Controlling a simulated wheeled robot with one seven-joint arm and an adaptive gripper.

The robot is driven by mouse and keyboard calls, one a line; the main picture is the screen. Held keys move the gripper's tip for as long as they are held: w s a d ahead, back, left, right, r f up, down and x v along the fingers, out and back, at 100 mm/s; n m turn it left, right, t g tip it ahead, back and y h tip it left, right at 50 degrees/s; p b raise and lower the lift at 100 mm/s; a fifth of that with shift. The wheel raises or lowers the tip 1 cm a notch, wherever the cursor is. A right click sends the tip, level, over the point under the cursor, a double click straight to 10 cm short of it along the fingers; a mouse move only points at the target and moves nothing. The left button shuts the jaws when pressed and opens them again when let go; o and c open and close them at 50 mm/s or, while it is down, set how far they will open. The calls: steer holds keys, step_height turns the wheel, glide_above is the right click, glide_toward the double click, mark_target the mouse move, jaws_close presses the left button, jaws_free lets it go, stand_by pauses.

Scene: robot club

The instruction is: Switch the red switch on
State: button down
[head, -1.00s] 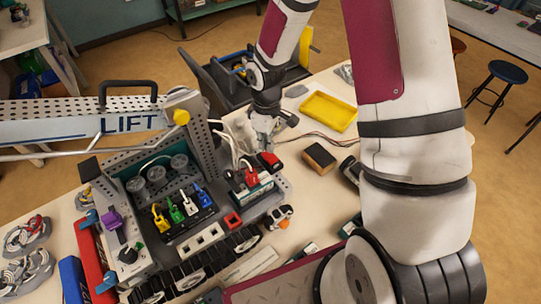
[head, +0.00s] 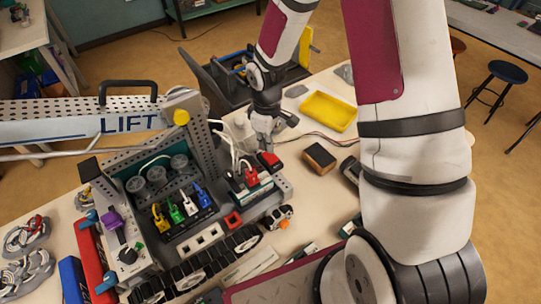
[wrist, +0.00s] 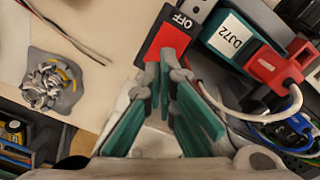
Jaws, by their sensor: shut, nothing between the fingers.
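The red switch (wrist: 167,44) shows at the top of the wrist view, with a black part marked OFF (wrist: 183,20) at its far end. In the head view the red switch (head: 270,160) sits at the back corner of the grey machine, right by my gripper (head: 264,144). In the wrist view my gripper (wrist: 166,68) is shut and empty, its teal-padded fingertips close together at the near end of the red switch. I cannot tell whether the tips touch it. The fingers hide what lies directly beneath them.
A teal block labelled DJ72 (wrist: 236,38) with a red plug (wrist: 272,64) and cables stands right beside the switch. Loose wires cross the table behind the machine.

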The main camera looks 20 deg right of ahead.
steer(key=shift+f+b, duration=0.4)
steer(key=shift+f, duration=0.7)
stand_by(0.5)
steer(key=shift+r+p, duration=1.45)
steer(key=shift+r, duration=2.1)
steer(key=s+d+r+m+t+h, duration=0.15)
steer(key=s+r, duration=0.25)
steer(key=r, duration=0.6)
steer(key=s+r+m+t+y, duration=0.1)
steer(key=s+r+m, duration=0.2)
steer(key=r, duration=0.8)
steer(key=s+r+m+t, duration=0.1)
steer(key=s+r, duration=0.3)
steer(key=s, duration=0.4)
steer(key=s+a+r+m+t, duration=0.1)
steer(key=s+r+m+t, duration=0.1)
steer(key=s+r, duration=0.3)
steer(key=shift+s+r+m, duration=0.2)
steer(key=shift+s+m, duration=0.55)
steer(key=shift+s, duration=0.8)
